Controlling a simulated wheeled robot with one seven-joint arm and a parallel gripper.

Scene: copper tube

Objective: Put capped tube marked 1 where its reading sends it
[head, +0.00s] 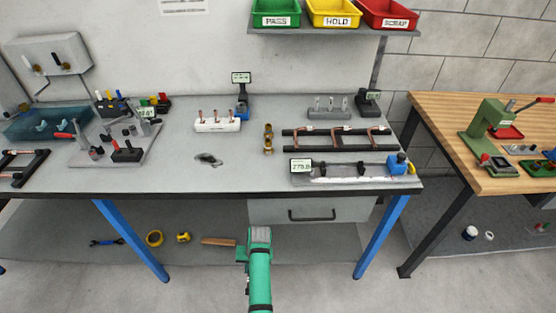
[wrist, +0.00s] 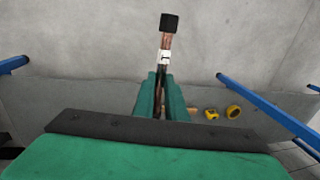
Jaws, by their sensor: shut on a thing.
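My gripper (wrist: 160,92) is shut on a copper tube (wrist: 167,41) in the wrist view. The tube sticks out past the fingers, with a black cap (wrist: 170,22) at its far end and a white label (wrist: 164,57) just below. I cannot read the label's mark. In the head view my gripper (head: 258,236) is low in front of the bench; the held tube cannot be made out there. Above the bench stand the green PASS bin (head: 276,20), yellow HOLD bin (head: 334,20) and red SCRAP bin (head: 386,20).
The bench (head: 225,175) carries a white block (head: 217,126) with copper tubes, a black rack (head: 328,147) with tubes and a measuring fixture (head: 352,179) with a lit display (head: 301,167). A small dark object (head: 208,159) lies mid-bench. A wooden-topped bench (head: 470,125) stands right.

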